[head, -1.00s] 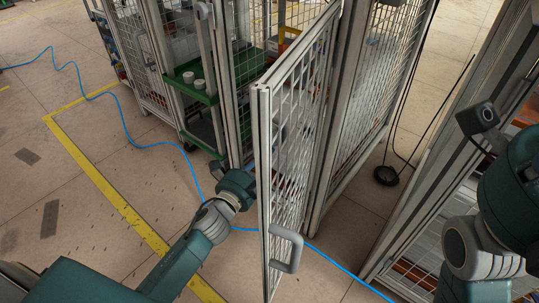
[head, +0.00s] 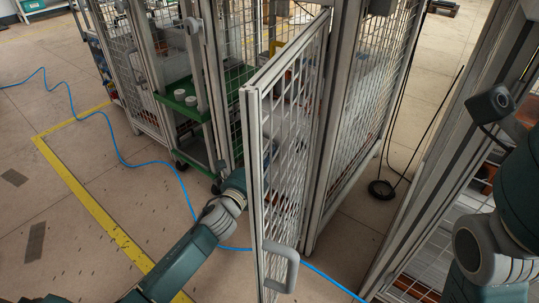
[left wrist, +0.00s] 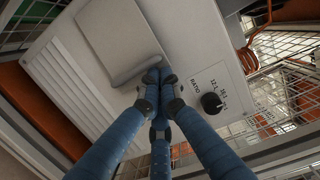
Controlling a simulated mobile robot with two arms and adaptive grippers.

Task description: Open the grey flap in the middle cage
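In the left wrist view, a grey flap (left wrist: 116,38) with a thick rounded lower edge sits on a white machine panel. It appears to be closed. My left gripper (left wrist: 159,77) has its blue fingers drawn together, tips at the right end of that edge. Whether the tips touch the flap I cannot tell. In the head view my left arm runs behind the open mesh door (head: 252,160) of the middle cage, so the gripper and flap are mostly hidden. My right arm is at the right edge; its gripper is not in view.
A black knob (left wrist: 212,103) sits on the panel right of the fingers. The mesh door has a grey handle (head: 291,268). A green-shelved cart (head: 185,100) stands left of it. A blue cable (head: 125,162) crosses the floor; another cage is at the right.

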